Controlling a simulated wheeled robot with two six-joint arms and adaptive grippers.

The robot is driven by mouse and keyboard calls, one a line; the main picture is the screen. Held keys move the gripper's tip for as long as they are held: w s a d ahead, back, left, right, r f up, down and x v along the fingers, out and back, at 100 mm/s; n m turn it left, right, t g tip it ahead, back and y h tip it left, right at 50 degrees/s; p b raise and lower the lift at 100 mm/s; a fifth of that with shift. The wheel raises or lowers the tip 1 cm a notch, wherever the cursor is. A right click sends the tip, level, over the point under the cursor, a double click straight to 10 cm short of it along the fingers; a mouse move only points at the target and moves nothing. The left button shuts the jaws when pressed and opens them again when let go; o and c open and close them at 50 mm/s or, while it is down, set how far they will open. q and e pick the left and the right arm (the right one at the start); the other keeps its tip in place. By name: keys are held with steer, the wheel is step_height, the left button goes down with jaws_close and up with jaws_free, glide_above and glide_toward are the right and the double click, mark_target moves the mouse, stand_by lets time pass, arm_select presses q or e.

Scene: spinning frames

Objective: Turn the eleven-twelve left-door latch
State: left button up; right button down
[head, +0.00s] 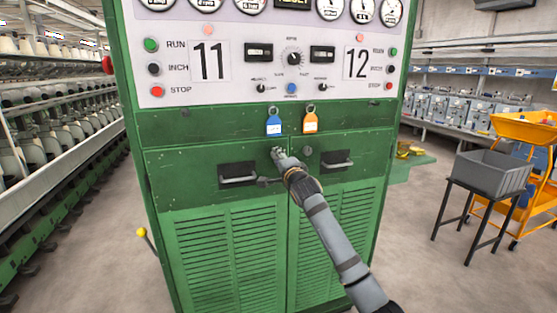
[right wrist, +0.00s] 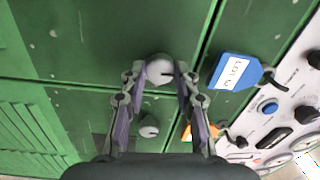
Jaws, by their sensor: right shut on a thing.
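The green eleven-twelve cabinet (head: 215,218) stands upright in front of me with its two louvred doors shut. The left-door latch (right wrist: 160,70) is a round grey knob near the top of the left door, by the middle seam. My right gripper (head: 280,154) reaches it from the lower right; in the right wrist view its fingers (right wrist: 162,72) are closed on both sides of the knob. In the head view the gripper mostly hides this latch. The right-door latch (head: 308,151), a similar knob, is free and also shows in the right wrist view (right wrist: 148,127). My left gripper is out of view.
A blue tag (head: 274,126) and an orange tag (head: 310,123) hang just above the latches. Door handles (head: 238,179) (head: 338,165) sit in dark recesses. A grey bin (head: 487,174) on a stand and an orange cart (head: 524,130) stand right. Spinning frames line the left.

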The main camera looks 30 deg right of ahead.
steer(key=c, duration=1)
jaws_free()
steer(key=shift+v, duration=6)
steer(key=shift+f, duration=0.1)
